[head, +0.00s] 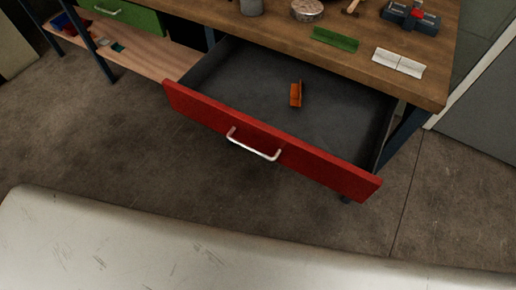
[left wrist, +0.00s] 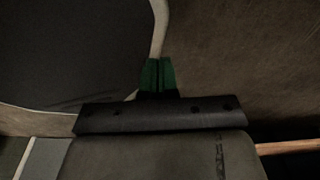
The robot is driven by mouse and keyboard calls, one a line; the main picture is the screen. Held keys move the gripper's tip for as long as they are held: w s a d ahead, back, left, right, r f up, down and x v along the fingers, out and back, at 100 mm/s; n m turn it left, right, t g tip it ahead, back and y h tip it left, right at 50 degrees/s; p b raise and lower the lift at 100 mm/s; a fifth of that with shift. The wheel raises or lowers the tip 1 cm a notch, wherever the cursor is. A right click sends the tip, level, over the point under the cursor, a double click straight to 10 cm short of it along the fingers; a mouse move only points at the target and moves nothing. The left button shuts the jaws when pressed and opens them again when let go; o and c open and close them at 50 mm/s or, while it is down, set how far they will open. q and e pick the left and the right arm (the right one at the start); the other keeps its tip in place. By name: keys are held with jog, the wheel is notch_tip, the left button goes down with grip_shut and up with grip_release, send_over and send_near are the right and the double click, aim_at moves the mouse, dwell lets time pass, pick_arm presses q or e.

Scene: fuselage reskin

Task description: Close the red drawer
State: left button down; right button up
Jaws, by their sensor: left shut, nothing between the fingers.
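The red drawer (head: 310,164) under the wooden workbench is pulled well out in the head view. Its red front has a silver bar handle (head: 252,146), and its dark grey inside (head: 255,75) is exposed. A small orange piece (head: 296,94) lies in the drawer. My left gripper (left wrist: 159,75) shows in the left wrist view with its two green fingers together and nothing between them. It is over bare floor next to a dark rounded surface, and the drawer cannot be made out in that view. No gripper shows in the head view, and my right gripper is not seen.
The bench top (head: 275,31) holds a green bracket (head: 335,39), a white bracket (head: 398,63) and a blue vise (head: 409,16). A green drawer (head: 126,17) and a low wooden shelf (head: 135,56) are at left. Concrete floor (head: 120,150) in front is clear.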

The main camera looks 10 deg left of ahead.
pick_arm(q)
jog(key=w+d+r+m+t+h+b, duration=0.1)
jog(key=w+r+m+t+b, duration=0.2)
jog(key=w+r+m+t, duration=0.9)
jog(key=w+d+r+m+t+h+b, duration=0.1)
jog(key=w+d+r+m, duration=0.15)
jog(key=r, duration=0.75)
jog(key=w+d+r+m+t+h, duration=0.1)
jog(key=w+r+m+h, duration=0.15)
jog(key=r, duration=0.75)
jog(key=w+d+r+m+h+b, duration=0.15)
jog(key=w+r, duration=0.25)
jog(key=r, duration=0.6)
jog(key=r+p+x, duration=0.2)
jog(key=p+x, duration=0.1)
jog(key=x, duration=1)
jog(key=shift+w+d+f+m+y, duration=0.25)
jog(key=shift+w+f+m+y, duration=0.1)
jog(key=shift+f, duration=0.15)
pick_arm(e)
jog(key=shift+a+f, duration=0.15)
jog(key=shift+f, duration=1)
